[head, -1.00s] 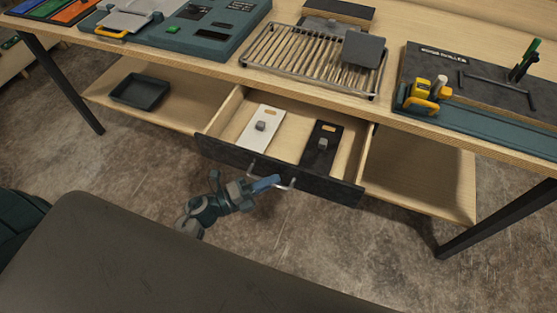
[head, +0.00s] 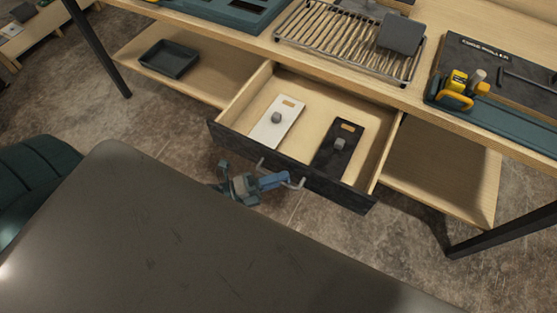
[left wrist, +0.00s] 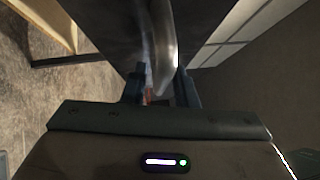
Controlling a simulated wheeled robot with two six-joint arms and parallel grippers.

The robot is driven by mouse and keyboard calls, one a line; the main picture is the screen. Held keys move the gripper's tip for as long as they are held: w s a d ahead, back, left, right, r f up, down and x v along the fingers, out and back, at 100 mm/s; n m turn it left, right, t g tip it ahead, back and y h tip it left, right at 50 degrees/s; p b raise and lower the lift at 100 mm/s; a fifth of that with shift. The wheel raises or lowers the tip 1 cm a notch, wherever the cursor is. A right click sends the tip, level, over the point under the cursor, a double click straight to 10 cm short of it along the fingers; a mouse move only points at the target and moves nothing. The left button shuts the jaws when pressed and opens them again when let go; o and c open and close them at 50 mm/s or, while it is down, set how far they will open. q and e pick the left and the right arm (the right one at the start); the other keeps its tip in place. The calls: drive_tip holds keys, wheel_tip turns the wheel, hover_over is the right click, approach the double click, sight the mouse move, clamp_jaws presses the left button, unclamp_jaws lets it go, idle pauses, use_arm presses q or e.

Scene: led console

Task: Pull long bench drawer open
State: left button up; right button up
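The long bench drawer (head: 330,180) has a dark front and a pale wooden inside, and it stands well out from under the bench. Its metal bar handle (head: 299,184) is on the middle of the front. My left gripper (head: 286,181) is at this handle, its blue finger across the bar. In the left wrist view the handle (left wrist: 163,45) passes between the two fingers of the gripper (left wrist: 160,90), which are closed around it. My right gripper is not in view.
A white plate (head: 263,131) and a black plate (head: 327,161), each with a grey knob, lie in the drawer. A dark tray (head: 168,58) sits on the lower shelf. A wire rack (head: 330,40) is on the bench. Bench legs (head: 508,230) stand either side.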

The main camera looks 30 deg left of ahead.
use_arm(q)
drive_tip(key=shift+o, duration=0.2)
drive_tip(key=shift+s+a+f, duration=0.2)
drive_tip(key=shift+s+a, duration=0.1)
drive_tip(key=shift+a, duration=0.05)
drive_tip(key=b+v, duration=0.3)
drive_tip(key=v, duration=0.7)
drive_tip(key=shift+w, duration=0.1)
